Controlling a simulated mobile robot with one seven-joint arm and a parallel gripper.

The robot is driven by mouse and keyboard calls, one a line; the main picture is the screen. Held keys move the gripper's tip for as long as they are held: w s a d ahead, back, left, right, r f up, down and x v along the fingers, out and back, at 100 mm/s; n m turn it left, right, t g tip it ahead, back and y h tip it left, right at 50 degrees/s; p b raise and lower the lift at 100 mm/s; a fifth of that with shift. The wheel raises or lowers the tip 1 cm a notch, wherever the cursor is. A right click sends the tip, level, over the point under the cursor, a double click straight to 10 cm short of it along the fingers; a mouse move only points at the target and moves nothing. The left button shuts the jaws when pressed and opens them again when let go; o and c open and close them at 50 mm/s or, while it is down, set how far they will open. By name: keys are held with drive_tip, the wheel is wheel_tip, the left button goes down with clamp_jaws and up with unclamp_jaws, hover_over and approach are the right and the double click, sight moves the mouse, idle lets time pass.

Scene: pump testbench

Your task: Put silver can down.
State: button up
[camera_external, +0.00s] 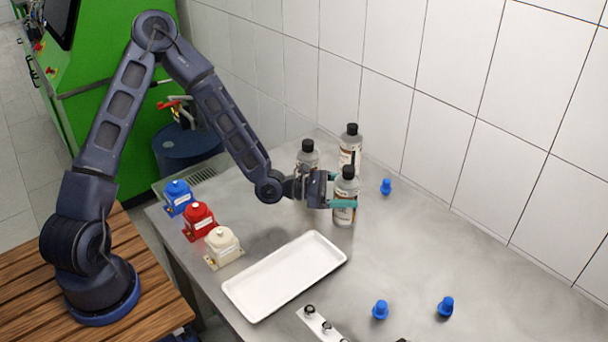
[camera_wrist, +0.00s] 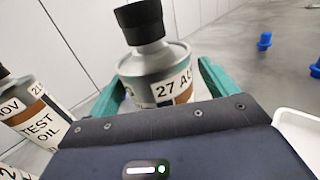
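The silver can (camera_external: 345,190) has a black cap and a white and brown label. My gripper (camera_external: 338,204) has its teal fingers around its body, one on each side, and is shut on it. The can is about upright over the grey table (camera_external: 420,265). I cannot tell whether its base touches the table. Its lower part is hidden in the wrist view.
Two similar bottles (camera_external: 350,145) (camera_external: 307,155) stand close behind and left. A white tray (camera_external: 285,275) lies in front. Blue (camera_external: 178,197), red (camera_external: 199,220) and cream (camera_external: 223,245) pumps line the left edge. Blue caps (camera_external: 386,186) (camera_external: 380,310) (camera_external: 446,306) are scattered right. The table between is clear.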

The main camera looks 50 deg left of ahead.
drive_tip(key=shift+r, duration=0.1)
drive_tip(key=shift+s+a, duration=0.2)
drive_tip(key=shift+a, duration=0.1)
drive_tip(key=v, duration=1.1)
drive_tip(key=s+d+r+m+g, duration=0.1)
drive_tip(key=s+r+m+g, duration=0.25)
drive_tip(key=s+m, duration=0.25)
drive_tip(key=s+d+r+m+g+y, duration=0.1)
drive_tip(key=s+d+r+m+g, duration=0.1)
drive_tip(key=s+m+g, duration=0.35)
drive_tip(key=s+d+r+m+g, duration=0.1)
drive_tip(key=s+r+m+g, duration=0.15)
drive_tip(key=s+m, duration=0.4)
drive_tip(key=s+a+r+m+t+y, duration=0.1)
drive_tip(key=s+a+r+m+y, duration=0.3)
drive_tip(key=a, duration=0.6)
drive_tip(key=s+a+r+m+t+y, duration=0.2)
drive_tip(key=s+a+r+m+y, duration=0.3)
drive_tip(key=s+a+r+y, duration=0.2)
drive_tip(key=s+a+r, duration=0.2)
drive_tip(key=s, duration=0.1)
drive_tip(key=shift+s+a+y, duration=0.2)
drive_tip(key=shift+a+y, duration=0.2)
drive_tip(key=shift+o, duration=0.5)
